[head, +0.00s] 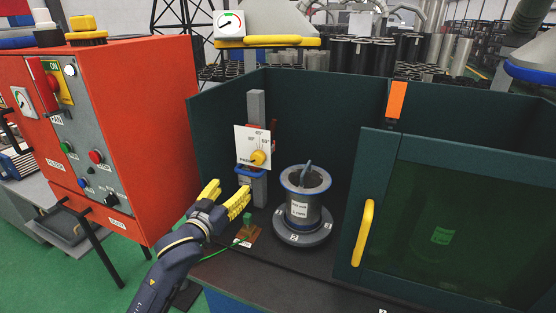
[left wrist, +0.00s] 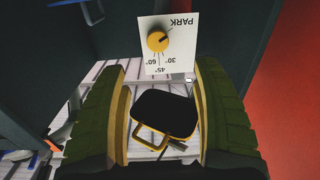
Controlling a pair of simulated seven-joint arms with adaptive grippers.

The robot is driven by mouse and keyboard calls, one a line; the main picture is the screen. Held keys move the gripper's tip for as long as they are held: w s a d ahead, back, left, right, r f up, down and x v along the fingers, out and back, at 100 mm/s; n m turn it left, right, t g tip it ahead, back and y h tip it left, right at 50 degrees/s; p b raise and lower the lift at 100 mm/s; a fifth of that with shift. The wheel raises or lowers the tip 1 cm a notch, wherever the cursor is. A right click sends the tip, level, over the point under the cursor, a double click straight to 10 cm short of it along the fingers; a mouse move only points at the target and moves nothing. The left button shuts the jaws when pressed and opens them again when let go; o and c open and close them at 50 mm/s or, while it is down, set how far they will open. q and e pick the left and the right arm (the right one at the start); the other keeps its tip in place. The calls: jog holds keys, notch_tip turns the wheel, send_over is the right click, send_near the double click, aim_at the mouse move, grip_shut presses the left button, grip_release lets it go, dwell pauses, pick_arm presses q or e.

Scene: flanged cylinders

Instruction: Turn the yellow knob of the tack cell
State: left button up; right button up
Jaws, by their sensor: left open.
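The yellow knob (head: 258,157) sits low on a white dial plate (head: 246,143) marked with angles and PARK, on a grey post in the tack cell (head: 330,95). In the left wrist view the knob (left wrist: 158,40) and its plate (left wrist: 181,60) appear upside down, beyond the fingertips; the knob's dark pointer mark aims toward PARK. My left gripper (head: 224,194) has yellow fingers spread apart, empty, in front of and below left of the knob, not touching it. In the left wrist view its two fingers (left wrist: 160,105) stand wide on both sides. My right gripper is not seen.
A flanged cylinder (head: 302,213) stands on a round base (head: 302,232) right of the post. A small green clamp (head: 248,222) with a cable lies near my gripper. A red control cabinet (head: 140,120) is at left; a tinted door with yellow handle (head: 363,232) is at right.

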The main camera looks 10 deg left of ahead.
aim_at(256, 160)
pick_arm(q)
jog(key=x, duration=1.7)
jog(key=shift+w+d+r, duration=0.15)
jog(key=shift+d+r, duration=0.2)
jog(key=shift+c, duration=0.3)
grip_shut()
